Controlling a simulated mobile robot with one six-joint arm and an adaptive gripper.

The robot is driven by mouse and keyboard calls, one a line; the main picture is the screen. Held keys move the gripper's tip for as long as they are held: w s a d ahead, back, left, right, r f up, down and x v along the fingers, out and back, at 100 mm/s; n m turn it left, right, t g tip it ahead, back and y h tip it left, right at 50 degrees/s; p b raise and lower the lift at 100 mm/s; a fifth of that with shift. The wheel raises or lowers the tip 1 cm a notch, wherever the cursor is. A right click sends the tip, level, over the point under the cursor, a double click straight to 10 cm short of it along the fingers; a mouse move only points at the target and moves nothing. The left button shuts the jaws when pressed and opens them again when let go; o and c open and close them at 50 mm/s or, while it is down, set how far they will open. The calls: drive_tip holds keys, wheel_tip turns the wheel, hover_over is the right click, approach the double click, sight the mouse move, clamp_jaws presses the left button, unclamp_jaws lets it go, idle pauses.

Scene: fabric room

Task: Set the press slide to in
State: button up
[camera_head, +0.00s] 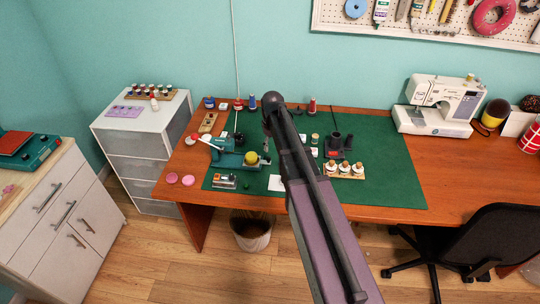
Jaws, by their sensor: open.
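A small teal press-like machine (230,159) stands on the left part of the green mat. A yellow round part (251,157) shows at its right side. I cannot make out which part is the slide, or whether it is in or out. My arm rises from the bottom of the view across the mat to a dark rounded joint right of the machine. My gripper's fingers cannot be made out.
The green mat (390,190) lies on a wooden desk (450,165). A small metal device (225,182) sits in front of the machine. Right of my arm are a dark device (338,146) and several small bottles (345,170). A sewing machine (440,105) stands at the right.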

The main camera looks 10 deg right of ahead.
drive_tip(key=n, duration=0.2)
hover_over(269, 157)
drive_tip(key=shift+r, duration=0.35)
drive_tip(key=shift+f, duration=0.1)
wheel_tip(269, 157, down, 14)
drive_tip(key=b, duration=1.3)
drive_tip(key=shift+r, duration=0.25)
clamp_jaws()
